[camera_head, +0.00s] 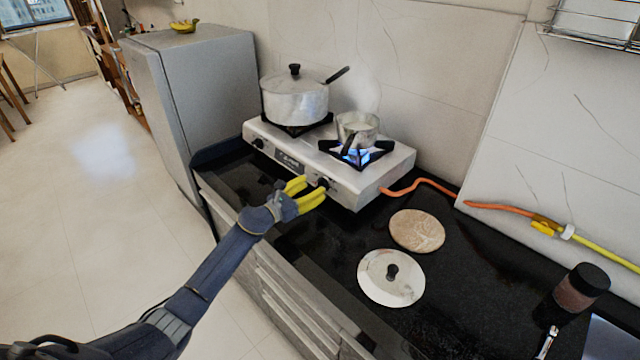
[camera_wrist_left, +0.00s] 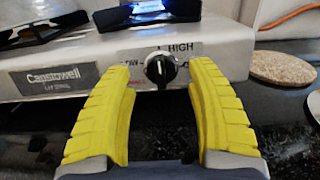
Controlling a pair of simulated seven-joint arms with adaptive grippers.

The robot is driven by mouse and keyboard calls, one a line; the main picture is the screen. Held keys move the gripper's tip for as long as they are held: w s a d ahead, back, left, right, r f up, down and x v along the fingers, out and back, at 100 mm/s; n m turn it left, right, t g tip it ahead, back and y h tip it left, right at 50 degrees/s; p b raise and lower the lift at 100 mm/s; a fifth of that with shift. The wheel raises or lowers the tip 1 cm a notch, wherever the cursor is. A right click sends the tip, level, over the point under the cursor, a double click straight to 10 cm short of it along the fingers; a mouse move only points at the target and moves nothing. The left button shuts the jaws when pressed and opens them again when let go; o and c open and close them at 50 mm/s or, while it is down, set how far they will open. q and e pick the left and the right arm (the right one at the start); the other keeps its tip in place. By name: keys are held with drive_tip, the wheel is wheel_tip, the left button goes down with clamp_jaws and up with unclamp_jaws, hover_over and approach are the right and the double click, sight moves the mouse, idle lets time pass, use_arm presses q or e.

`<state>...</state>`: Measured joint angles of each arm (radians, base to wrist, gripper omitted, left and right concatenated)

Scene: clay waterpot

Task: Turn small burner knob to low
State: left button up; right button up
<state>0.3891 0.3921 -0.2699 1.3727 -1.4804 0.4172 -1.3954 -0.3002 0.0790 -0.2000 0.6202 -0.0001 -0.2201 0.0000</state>
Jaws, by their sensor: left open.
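The small burner knob (camera_wrist_left: 160,69) is black with a white mark pointing roughly straight up, on the stove's front panel. The word HIGH shows to its upper right; lettering to its left is partly hidden. The knob also shows in the head view (camera_head: 323,184). My left gripper (camera_head: 311,187) is open, its yellow fingers pointing at the panel. In the left wrist view its fingertips (camera_wrist_left: 160,72) stand either side of the knob, with gaps on both sides. The small burner (camera_head: 357,156) burns blue under a small pot (camera_head: 357,129). My right gripper is not in view.
A large lidded pot (camera_head: 295,100) stands on the left burner, with a second knob (camera_head: 258,143) below it. An orange hose (camera_head: 420,182) leaves the stove's right side. A wooden disc (camera_head: 417,230) and a lid (camera_head: 391,278) lie on the black counter.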

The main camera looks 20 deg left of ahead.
sight(317, 185)
use_arm(q)
drive_tip(key=shift+x, duration=2)
drive_tip(key=shift+c, duration=0.3)
drive_tip(key=c, duration=1)
